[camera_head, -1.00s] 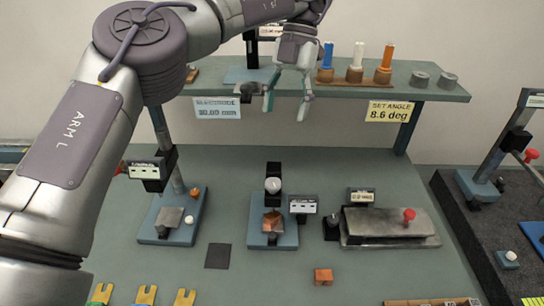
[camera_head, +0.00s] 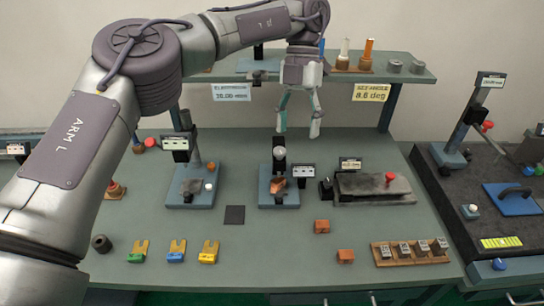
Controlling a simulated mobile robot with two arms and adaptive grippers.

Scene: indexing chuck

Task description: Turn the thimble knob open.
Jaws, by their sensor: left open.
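A small device on a blue base (camera_head: 268,200) stands mid-table. It has a black upright and a round silver knob (camera_head: 279,153); I cannot tell for sure whether this is the thimble knob. A black knob (camera_head: 326,190) sits at the left end of the grey slab device (camera_head: 372,186) to its right. An orange-brown block (camera_head: 278,185) is on the middle device. My left gripper (camera_head: 299,123) is open and empty, fingers pointing down, in front of the shelf and just above the silver knob in the picture, not touching it. My right gripper is out of view.
A shelf (camera_head: 410,76) with bottles runs behind.

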